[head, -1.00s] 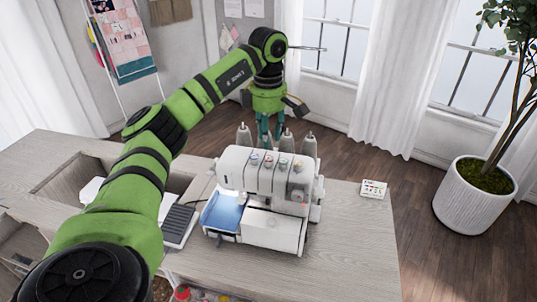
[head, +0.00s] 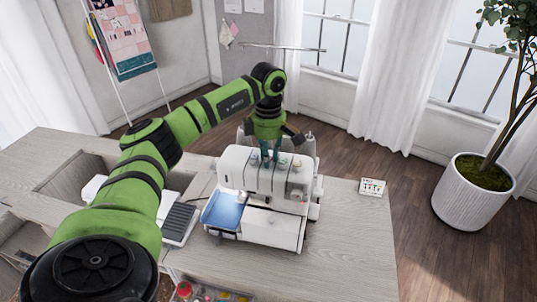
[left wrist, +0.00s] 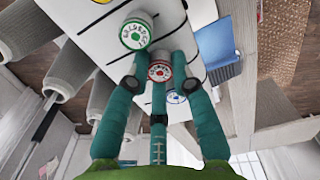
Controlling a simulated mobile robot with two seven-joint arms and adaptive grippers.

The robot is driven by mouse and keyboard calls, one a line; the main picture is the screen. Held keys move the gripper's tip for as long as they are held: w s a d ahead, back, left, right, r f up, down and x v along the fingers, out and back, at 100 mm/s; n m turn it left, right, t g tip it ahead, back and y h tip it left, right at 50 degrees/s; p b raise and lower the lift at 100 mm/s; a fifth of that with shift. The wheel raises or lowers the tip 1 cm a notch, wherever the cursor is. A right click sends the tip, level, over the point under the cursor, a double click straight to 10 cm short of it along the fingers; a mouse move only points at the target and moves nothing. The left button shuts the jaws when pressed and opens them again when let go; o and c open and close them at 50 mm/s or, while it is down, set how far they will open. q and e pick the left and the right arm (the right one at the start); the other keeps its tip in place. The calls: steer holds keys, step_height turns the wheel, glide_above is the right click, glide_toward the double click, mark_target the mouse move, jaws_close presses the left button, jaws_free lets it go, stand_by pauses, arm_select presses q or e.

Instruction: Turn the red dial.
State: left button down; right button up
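The red dial (left wrist: 159,71) is a round white-faced knob with red lettering, seen in the left wrist view between a green dial (left wrist: 136,34) and a blue dial (left wrist: 176,97). They sit in a row on the white sewing machine (head: 262,180). My left gripper (head: 267,160) points down at the machine's top front. In the left wrist view its teal fingers (left wrist: 159,68) stand apart around the red dial; I cannot tell whether they touch it. In the head view the fingers cover that spot. My right gripper is not in view.
Spool cones (head: 309,146) stand behind the machine, close to my left gripper. A small card (head: 372,187) lies to its right, and a dark pedal (head: 179,222) to its left. The table's right front (head: 355,245) is clear. A potted plant (head: 474,195) stands on the floor.

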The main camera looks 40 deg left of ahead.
arm_select(q)
steer(key=shift+m, duration=1.2)
steer(key=c, duration=1.3)
jaws_free()
steer(key=shift+c, duration=0.2)
